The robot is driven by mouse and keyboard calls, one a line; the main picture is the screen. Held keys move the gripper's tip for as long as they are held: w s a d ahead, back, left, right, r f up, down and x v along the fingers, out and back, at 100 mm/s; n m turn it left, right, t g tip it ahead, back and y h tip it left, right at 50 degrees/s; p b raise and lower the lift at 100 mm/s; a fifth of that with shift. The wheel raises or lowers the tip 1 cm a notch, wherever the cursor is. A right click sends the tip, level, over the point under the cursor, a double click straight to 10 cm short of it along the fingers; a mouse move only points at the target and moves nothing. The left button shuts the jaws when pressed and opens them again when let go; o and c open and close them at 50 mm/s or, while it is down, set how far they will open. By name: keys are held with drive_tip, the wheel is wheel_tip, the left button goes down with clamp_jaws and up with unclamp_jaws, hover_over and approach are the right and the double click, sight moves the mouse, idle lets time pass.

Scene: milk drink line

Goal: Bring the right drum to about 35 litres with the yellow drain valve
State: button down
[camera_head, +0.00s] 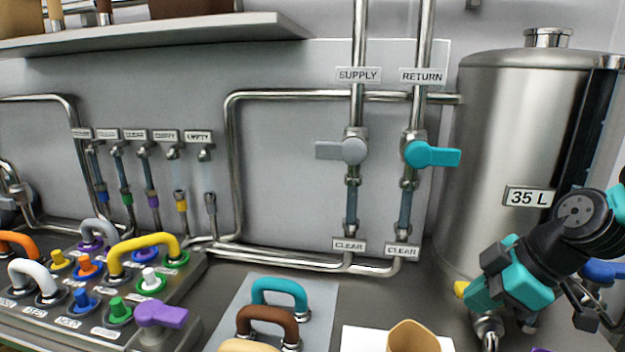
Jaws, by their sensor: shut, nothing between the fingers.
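The right drum (500,130) is a large steel tank at the right, with a lid cap on top and a "35 L" label (528,197). A dark vertical strip on its right side may be its level gauge; I cannot read a level. My gripper (482,292), black with teal parts, is in front of the drum's lower part, pointing down and left. It is shut and empty. A small yellow piece (460,288) shows just left of the fingertips, probably the end of the yellow drain valve's handle. The rest of it is hidden behind my gripper, so I cannot tell its angle or whether they touch.
A metal fitting (490,330) shows below my gripper. A blue handle (604,270) is at the right edge. Supply (345,151) and return (432,154) valves are on wall pipes. A control panel with coloured handles (145,245) is at left; teal and brown handles (280,290) stand in front.

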drive_tip(key=s+a+r+m+g, duration=0.2)
drive_tip(key=s+a+r, duration=0.1)
drive_tip(key=s+a, duration=0.3)
drive_tip(key=s+a+r+m+g, duration=0.2)
drive_tip(key=s+a+r+m, duration=0.1)
drive_tip(key=s+a, duration=0.3)
drive_tip(key=shift+s+a+m+h, duration=0.3)
drive_tip(key=shift+s+a+h, duration=0.1)
drive_tip(key=shift+s, duration=0.5)
drive_tip(key=shift+d, duration=0.15)
